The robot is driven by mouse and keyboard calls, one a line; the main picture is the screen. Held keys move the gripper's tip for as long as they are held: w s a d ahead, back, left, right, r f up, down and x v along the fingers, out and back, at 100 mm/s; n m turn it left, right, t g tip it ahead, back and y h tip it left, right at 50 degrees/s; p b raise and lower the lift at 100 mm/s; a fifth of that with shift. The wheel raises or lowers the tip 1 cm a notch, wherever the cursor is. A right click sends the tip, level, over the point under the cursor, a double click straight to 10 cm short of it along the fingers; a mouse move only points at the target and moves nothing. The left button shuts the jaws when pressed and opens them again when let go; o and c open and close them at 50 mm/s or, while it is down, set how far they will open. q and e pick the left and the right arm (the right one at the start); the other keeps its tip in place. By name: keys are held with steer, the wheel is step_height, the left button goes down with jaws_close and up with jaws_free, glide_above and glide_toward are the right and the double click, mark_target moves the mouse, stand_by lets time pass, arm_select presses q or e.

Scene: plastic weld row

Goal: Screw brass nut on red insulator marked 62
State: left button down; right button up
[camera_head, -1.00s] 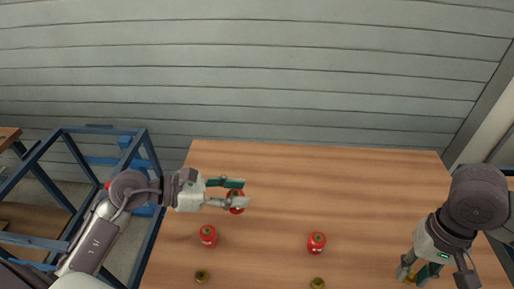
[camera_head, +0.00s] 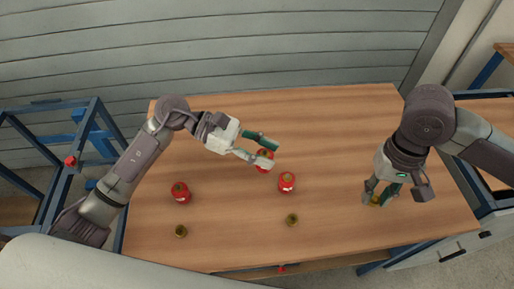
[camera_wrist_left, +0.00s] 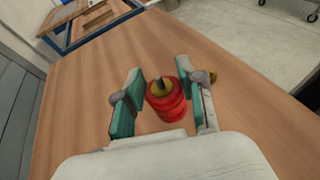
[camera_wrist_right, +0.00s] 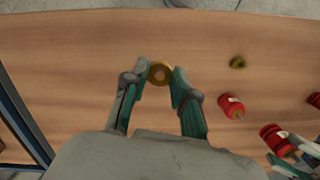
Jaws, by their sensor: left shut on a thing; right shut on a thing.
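My left gripper (camera_head: 266,149) is shut on a red insulator (camera_head: 264,154) with a brass-coloured top. The left wrist view shows this insulator (camera_wrist_left: 166,106) between the fingers. My right gripper (camera_head: 377,195) is shut on a brass nut (camera_head: 375,200) near the table's front right. The right wrist view shows the nut as a ring (camera_wrist_right: 160,73) between the fingertips. Two more red insulators stand on the table, one in the middle (camera_head: 287,183) and one at left (camera_head: 181,193). Their markings are too small to read, so I cannot tell which is 62.
Two loose brass nuts lie on the wooden table (camera_head: 340,130), one at front left (camera_head: 181,231) and one at front middle (camera_head: 292,220). The held insulator is close to the middle one. The table's back right is clear. A blue frame (camera_head: 100,125) stands at left.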

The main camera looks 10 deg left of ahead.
step_height(320, 180, up, 11)
steer(key=m, duration=0.1)
glide_above(265, 150)
steer(key=shift+w+f, duration=0.15)
steer(key=shift+f, duration=0.1)
steer(key=shift+f, duration=1.95)
steer(key=shift+f, duration=0.85)
steer(key=shift+f, duration=0.5)
